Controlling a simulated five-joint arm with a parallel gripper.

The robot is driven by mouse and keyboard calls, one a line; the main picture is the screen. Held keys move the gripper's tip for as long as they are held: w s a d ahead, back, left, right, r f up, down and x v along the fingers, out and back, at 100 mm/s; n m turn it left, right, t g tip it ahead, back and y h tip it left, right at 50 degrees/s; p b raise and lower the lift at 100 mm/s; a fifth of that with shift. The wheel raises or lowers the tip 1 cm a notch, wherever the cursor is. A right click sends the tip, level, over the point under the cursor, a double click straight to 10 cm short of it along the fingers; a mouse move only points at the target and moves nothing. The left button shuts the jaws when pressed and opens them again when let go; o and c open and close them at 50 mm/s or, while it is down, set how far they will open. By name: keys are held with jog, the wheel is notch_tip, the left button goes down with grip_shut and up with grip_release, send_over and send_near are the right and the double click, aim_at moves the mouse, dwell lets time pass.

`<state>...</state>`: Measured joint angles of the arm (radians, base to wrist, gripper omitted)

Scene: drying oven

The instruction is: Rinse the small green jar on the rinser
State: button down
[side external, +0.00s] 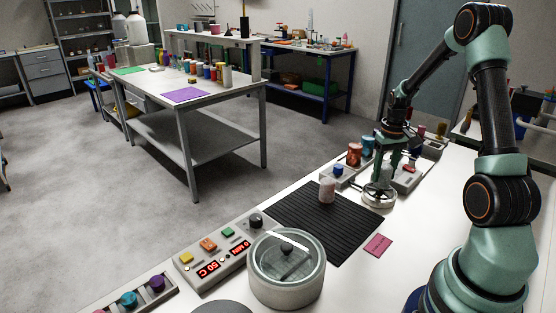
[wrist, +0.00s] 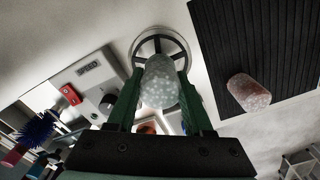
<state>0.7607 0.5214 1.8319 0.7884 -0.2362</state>
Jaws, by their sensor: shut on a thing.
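My gripper (side external: 388,163) is shut on a small, pale grey-green jar (side external: 386,174) dotted with white specks. In the wrist view the jar (wrist: 160,82) sits between the two green fingers (wrist: 160,105). The rinser (side external: 379,196) is a round metal, spoked ring on the white table. It shows in the wrist view (wrist: 161,43) behind the jar. The jar is right over the rinser; I cannot tell whether it touches it. The fingers partly hide the jar in the side view.
A pink speckled jar (side external: 327,190) stands on the black ribbed mat (side external: 318,222), left of the rinser. A control box with a red switch (wrist: 69,94) is close beside the rinser. A round glass-lidded oven (side external: 287,285) and its panel (side external: 215,252) stand nearer the camera.

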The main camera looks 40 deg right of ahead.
aim_at(385, 166)
jog(key=shift+f, duration=0.55)
jog(key=shift+f, duration=0.85)
dwell(1.9)
dwell(1.3)
jog(key=shift+r, duration=1.95)
jog(key=shift+r, duration=0.1)
jog(key=shift+r, duration=1.35)
